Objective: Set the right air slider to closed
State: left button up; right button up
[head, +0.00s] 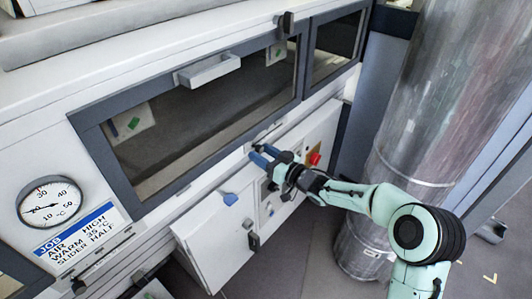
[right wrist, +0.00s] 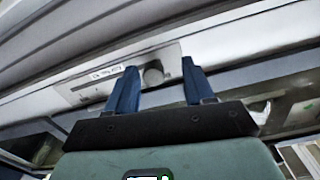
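My right gripper (head: 257,155) reaches the machine's front just below the long window in the head view. In the right wrist view its two blue fingers (right wrist: 158,68) stand apart, with a round grey knob (right wrist: 153,76) between them. Gaps show on both sides of the knob, wider on the right, so it does not look gripped. The knob sits on a pale slider plate (right wrist: 85,92) with a small label (right wrist: 107,72) to its left; the label is too blurred to read. In the head view the gripper largely hides the knob. My left gripper is not in view.
A red button (head: 315,158) is right of my gripper. A white panel (head: 215,245) juts out below, with a blue piece (head: 230,198) at its top. A large metal cylinder (head: 425,110) stands right. A dial (head: 48,202) and a job card (head: 80,238) reading "SLIDER HALF" are left.

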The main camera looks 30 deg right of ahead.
jog(key=shift+d, duration=0.15)
jog(key=shift+s+d, duration=0.1)
jog(key=shift+s, duration=0.1)
jog(key=p+v, duration=0.1)
jog(key=v, duration=1.2)
jog(key=shift+a, duration=0.2)
